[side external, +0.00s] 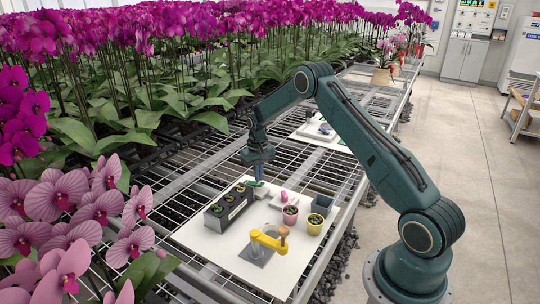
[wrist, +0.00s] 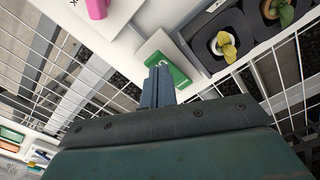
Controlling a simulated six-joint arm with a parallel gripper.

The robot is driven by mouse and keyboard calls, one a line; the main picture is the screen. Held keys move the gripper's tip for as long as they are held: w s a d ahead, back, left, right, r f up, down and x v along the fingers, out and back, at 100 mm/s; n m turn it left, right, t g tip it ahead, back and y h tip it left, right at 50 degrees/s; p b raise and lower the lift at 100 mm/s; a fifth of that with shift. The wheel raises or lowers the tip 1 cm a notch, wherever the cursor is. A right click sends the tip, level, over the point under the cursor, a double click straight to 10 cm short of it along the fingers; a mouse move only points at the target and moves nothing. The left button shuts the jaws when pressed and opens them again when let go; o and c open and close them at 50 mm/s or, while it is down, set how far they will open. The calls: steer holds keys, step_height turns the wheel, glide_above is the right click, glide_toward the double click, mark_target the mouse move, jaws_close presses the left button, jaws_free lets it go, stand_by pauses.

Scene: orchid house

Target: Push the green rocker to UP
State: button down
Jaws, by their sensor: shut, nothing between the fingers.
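The green rocker (wrist: 172,64) sits on a small white base (wrist: 150,47) in the wrist view. In the side external view the green rocker (side external: 253,183) shows small at the far end of the white board, partly hidden by my gripper. My gripper (wrist: 158,72) is shut and empty, pointing down with its blue-grey fingertips at or just over the near-left part of the rocker. I cannot tell whether they touch it. In the side external view my gripper (side external: 257,172) is right above the rocker. The UP marking cannot be read.
A black planter tray (side external: 232,203) with small plants stands close beside the rocker. Orchids crowd the left.

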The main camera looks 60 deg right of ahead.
steer(key=shift+f, duration=1.1)
stand_by(1.0)
steer(key=shift+r, duration=3.55)
